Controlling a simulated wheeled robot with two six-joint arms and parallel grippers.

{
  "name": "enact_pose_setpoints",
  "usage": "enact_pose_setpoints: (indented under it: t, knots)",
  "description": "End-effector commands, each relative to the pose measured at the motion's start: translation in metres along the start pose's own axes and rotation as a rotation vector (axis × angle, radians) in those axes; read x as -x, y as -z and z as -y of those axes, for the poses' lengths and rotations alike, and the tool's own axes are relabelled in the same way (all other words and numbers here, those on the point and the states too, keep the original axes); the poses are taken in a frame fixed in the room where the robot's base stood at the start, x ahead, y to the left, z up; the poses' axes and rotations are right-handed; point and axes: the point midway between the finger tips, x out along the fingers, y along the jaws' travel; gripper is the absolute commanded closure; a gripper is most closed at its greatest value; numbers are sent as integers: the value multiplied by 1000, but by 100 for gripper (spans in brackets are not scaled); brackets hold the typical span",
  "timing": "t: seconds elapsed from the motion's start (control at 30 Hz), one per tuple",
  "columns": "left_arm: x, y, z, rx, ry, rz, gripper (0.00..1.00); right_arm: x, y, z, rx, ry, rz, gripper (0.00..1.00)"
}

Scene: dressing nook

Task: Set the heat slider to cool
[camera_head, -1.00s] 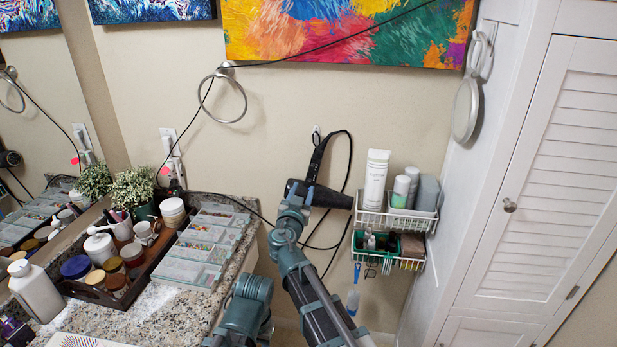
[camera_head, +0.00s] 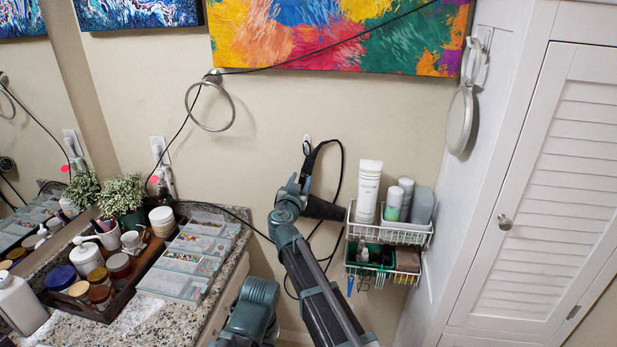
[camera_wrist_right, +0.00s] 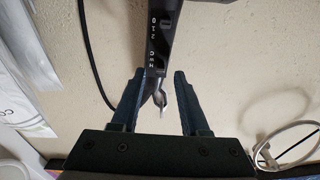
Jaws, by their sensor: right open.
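A black hair dryer (camera_head: 324,208) hangs by the wall in the head view, its handle partly hidden behind my right gripper. In the right wrist view its dark handle (camera_wrist_right: 160,45) comes down from the top, with small white markings and dark slider-like controls (camera_wrist_right: 166,25). The heat slider's setting is too small to read. My right gripper (camera_head: 297,182) is at the handle in the head view. In the wrist view the right gripper (camera_wrist_right: 160,75) is open, one finger on each side of the handle's lower end, not closed on it. My left gripper is out of view.
A wire basket (camera_head: 388,232) with bottles hangs right of the dryer. A black cord (camera_head: 345,165) loops around it. A granite counter (camera_head: 150,325) with a tray of jars stands left; a white louvred cabinet (camera_head: 530,190) stands right.

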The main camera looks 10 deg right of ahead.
Motion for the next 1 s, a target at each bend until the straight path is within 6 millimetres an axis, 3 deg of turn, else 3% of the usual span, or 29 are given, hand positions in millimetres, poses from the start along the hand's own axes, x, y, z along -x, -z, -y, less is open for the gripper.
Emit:
enact_pose_setpoints:
  t: [0.37, 0.63, 1.0]
  knots:
    - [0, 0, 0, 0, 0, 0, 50, -8, -1, 4, 0, 1, 0, 55]
    - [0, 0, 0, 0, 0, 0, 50, -8, -1, 4, 0, 1, 0, 100]
    - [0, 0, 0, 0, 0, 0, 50, -8, -1, 4, 0, 1, 0, 100]
